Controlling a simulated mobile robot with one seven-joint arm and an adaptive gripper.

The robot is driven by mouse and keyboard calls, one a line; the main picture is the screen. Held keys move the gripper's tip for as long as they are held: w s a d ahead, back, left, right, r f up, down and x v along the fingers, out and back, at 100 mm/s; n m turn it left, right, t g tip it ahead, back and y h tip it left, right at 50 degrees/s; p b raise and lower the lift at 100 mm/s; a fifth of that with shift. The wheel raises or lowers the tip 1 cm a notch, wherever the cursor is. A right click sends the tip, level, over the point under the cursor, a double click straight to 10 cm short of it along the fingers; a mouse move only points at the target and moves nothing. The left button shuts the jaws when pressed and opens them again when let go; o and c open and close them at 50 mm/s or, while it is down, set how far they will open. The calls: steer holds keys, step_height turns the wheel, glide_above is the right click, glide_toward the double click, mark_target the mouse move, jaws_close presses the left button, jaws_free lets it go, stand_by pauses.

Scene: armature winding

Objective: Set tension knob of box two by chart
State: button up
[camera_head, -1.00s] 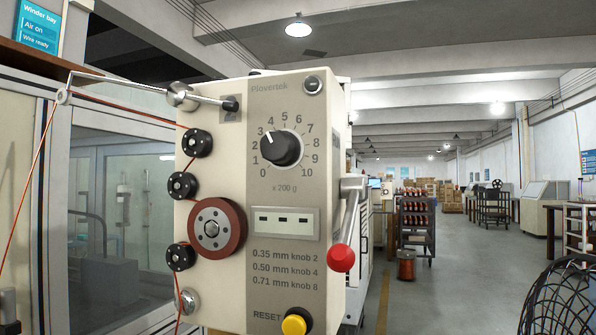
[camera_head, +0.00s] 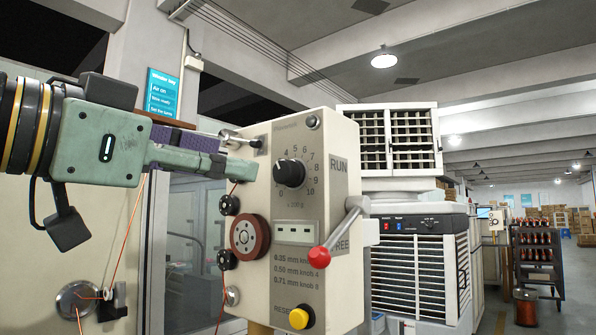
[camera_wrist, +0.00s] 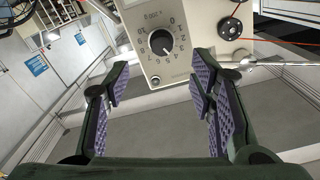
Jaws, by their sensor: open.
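A cream tension box (camera_head: 268,290) stands mid-view in the head view; no box number is readable. Its black tension knob (camera_head: 289,173) sits on a 0–10 dial; it also shows upside down in the wrist view (camera_wrist: 162,43), its white mark near 3 to 4. A printed chart (camera_head: 298,271) reads 0.35 mm knob 2, 0.50 mm knob 4, 0.71 mm knob 8. My gripper (camera_wrist: 158,84) is open and empty, its purple pads apart with the knob beyond them. In the head view it is left of the knob, overlapping the box's upper left edge.
A lever with a red ball (camera_head: 320,256) projects from the box's right side, between RUN and FREE. A yellow reset button (camera_head: 299,318) is below. Orange wire runs past guide rollers and a red wheel (camera_head: 249,237) on the left. An air cooler (camera_head: 420,270) stands behind right.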

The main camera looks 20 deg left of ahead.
mark_target(281, 173)
steer(key=p+x, duration=0.2)
steer(key=x, duration=0.8)
steer(key=shift+a+p, duration=0.1)
steer(key=shift+p, duration=0.25)
steer(key=shift+c, duration=0.5)
steer(key=c, duration=1.1)
